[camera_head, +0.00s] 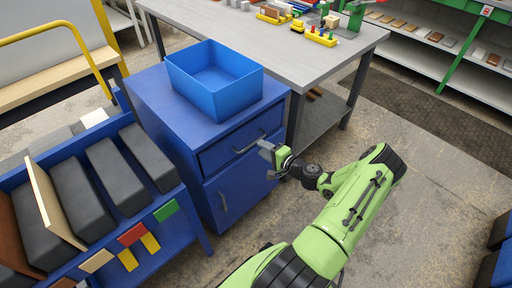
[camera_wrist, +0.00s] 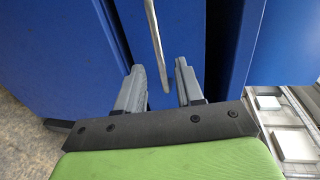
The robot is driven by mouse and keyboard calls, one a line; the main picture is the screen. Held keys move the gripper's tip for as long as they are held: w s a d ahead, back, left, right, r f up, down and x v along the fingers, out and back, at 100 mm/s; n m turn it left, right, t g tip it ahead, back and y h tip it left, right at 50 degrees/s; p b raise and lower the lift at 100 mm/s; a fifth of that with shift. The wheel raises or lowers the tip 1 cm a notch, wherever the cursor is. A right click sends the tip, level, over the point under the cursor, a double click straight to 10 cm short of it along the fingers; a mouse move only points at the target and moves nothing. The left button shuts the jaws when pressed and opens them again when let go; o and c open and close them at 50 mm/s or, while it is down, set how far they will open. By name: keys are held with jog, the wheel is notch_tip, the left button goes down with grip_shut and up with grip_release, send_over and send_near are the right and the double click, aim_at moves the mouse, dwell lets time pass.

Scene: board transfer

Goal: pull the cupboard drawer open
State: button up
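The blue cupboard (camera_head: 160,110) stands left of centre in the head view. Its upper drawer (camera_head: 213,157) looks flush with the body, with a dark bar handle (camera_head: 250,143) across its front. My gripper (camera_head: 267,150) is at the right part of the drawer front. In the wrist view my gripper (camera_wrist: 161,70) has its two fingers apart, with the pale handle bar (camera_wrist: 155,35) running between them. There is a visible gap on each side of the bar, so the fingers are not clamped on it. The far end of the handle lies beyond the picture edge.
A blue open bin (camera_head: 215,85) sits on the cupboard top. Below the drawer is a door with its own handle (camera_head: 223,202). A grey workbench (camera_head: 290,60) stands behind, and a blue rack (camera_head: 175,235) with dark boards is at left.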

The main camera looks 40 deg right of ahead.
jog(key=x, duration=0.4)
jog(key=shift+w+f+b, duration=0.15)
jog(key=shift+w+b, duration=0.2)
jog(key=shift+b, duration=0.05)
grip_shut()
